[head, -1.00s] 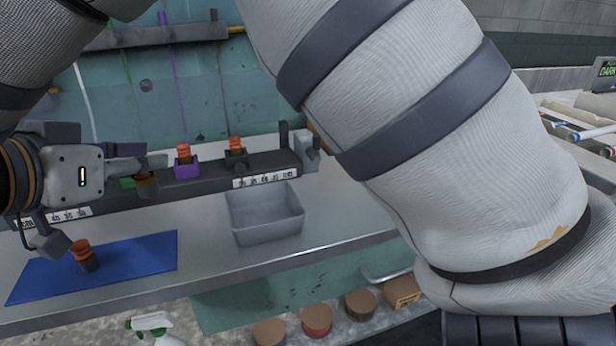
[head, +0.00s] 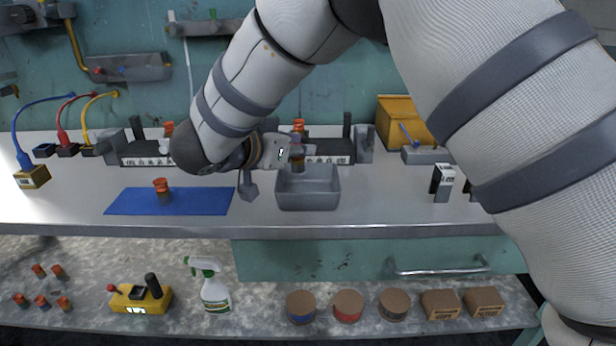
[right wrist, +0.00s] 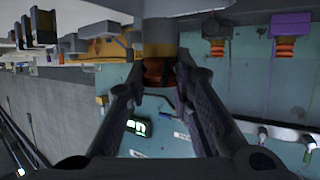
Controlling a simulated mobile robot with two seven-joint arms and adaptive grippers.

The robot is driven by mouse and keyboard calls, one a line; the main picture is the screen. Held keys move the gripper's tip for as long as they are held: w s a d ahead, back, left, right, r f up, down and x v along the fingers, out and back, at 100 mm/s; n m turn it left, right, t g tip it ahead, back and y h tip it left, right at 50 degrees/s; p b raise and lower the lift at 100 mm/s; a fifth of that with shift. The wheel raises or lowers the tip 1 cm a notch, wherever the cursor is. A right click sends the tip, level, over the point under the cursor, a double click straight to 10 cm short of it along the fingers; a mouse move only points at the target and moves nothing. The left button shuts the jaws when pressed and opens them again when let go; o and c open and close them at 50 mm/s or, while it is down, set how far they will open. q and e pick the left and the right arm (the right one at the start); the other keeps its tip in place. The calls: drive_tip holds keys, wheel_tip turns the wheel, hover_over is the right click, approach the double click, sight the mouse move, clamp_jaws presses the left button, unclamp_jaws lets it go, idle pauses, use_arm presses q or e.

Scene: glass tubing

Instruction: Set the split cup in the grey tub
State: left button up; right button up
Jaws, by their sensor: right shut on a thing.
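The grey tub (head: 308,202) stands on the bench, right of the blue mat. My right gripper (head: 294,153) is at the tub's back left, shut on a cup (head: 298,165) with an orange top and a dark body with a yellowish band. The cup looks upright, over the back part of the tub; its height above the floor is unclear. In the right wrist view the fingers (right wrist: 160,75) close on the cup's orange-brown part (right wrist: 158,70). No split is discernible at this size. My left gripper is out of view.
A similar orange-topped cup (head: 162,190) stands on the blue mat (head: 205,202). Behind the tub runs a dark rack with a white scale (head: 330,160) and another orange top (head: 298,125). A small black-and-white box (head: 443,183) stands to the right.

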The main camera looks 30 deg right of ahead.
drive_tip(key=shift+w+d+f, duration=0.2)
drive_tip(key=shift+d+f, duration=0.2)
drive_tip(key=shift+f, duration=0.25)
drive_tip(key=shift+w+d+f, duration=0.15)
drive_tip(key=shift+d+f, duration=0.2)
drive_tip(key=shift+f, duration=0.25)
drive_tip(key=f, duration=0.1)
drive_tip(key=d+f, duration=0.1)
drive_tip(key=f, duration=0.2)
drive_tip(key=shift+w+d+f+b, duration=0.25)
drive_tip(key=shift+w+f+b, duration=0.05)
drive_tip(key=shift+f, duration=0.05)
drive_tip(key=shift+f, duration=0.2)
drive_tip(key=o, duration=0.9)
drive_tip(key=shift+o, duration=0.2)
